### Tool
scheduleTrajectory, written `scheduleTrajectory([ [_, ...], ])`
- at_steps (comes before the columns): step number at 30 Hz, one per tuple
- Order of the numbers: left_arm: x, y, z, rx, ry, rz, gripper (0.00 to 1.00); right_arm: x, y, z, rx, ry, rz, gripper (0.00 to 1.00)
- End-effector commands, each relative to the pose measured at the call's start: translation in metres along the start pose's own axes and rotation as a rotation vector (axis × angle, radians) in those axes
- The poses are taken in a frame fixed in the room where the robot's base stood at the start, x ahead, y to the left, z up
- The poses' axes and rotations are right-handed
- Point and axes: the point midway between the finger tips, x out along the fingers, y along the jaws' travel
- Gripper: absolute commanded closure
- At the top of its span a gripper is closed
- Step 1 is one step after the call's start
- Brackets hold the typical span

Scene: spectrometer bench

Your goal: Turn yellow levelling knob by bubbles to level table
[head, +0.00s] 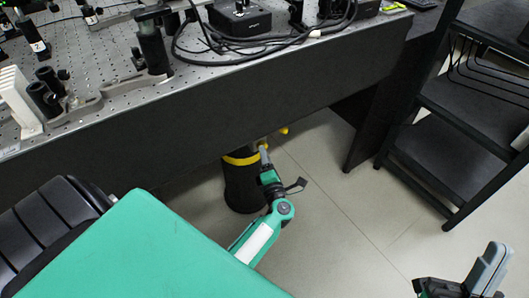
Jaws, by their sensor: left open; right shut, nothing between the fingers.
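The optical table (200,115) spans the view, with its perforated top and dark front edge. Below it stands a black support leg (243,192) with a yellow band (240,160) around its upper part. A small yellow part (284,131), possibly the levelling knob, shows just right of the leg under the table edge, partly hidden. My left gripper (264,156) is open beside the leg's right side, close to the yellow parts; I cannot tell whether it touches them. My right gripper (490,266) is shut and empty at the bottom right. I cannot make out any bubbles.
Optics mounts, a black box (240,18) and cables crowd the tabletop. A black shelf rack (447,130) stands at the right. A black chair (50,228) is at the lower left. The tiled floor (340,205) between the leg and rack is clear.

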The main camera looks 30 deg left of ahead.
Motion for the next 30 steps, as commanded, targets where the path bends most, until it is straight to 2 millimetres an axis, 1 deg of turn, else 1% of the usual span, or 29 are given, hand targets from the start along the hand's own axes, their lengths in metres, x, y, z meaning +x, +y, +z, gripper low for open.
scheduleTrajectory([
  [1,-0.012,0.0,0.0,0.0,0.0,-0.005,0.49,-0.001,-0.001,0.004,0.005,-0.035,0.002,1.0],
  [9,-0.074,0.0,0.0,0.002,0.001,-0.005,0.49,-0.01,-0.004,0.031,0.026,-0.203,0.012,1.0],
  [12,-0.091,0.0,0.0,0.001,0.001,-0.003,0.49,-0.013,-0.005,0.038,0.032,-0.247,0.014,1.0],
  [15,-0.103,0.0,0.0,0.001,0.001,-0.003,0.49,-0.016,-0.006,0.042,0.036,-0.275,0.015,1.0],
  [18,-0.111,0.0,0.0,0.0,0.001,-0.001,0.49,-0.018,-0.006,0.045,0.038,-0.29,0.015,1.0],
  [21,-0.113,0.0,0.0,0.0,0.001,-0.001,0.49,-0.018,-0.007,0.046,0.038,-0.297,0.016,1.0],
  [30,-0.113,0.0,0.0,0.0,0.001,-0.001,0.49,-0.018,-0.007,0.046,0.039,-0.298,0.016,1.0],
])
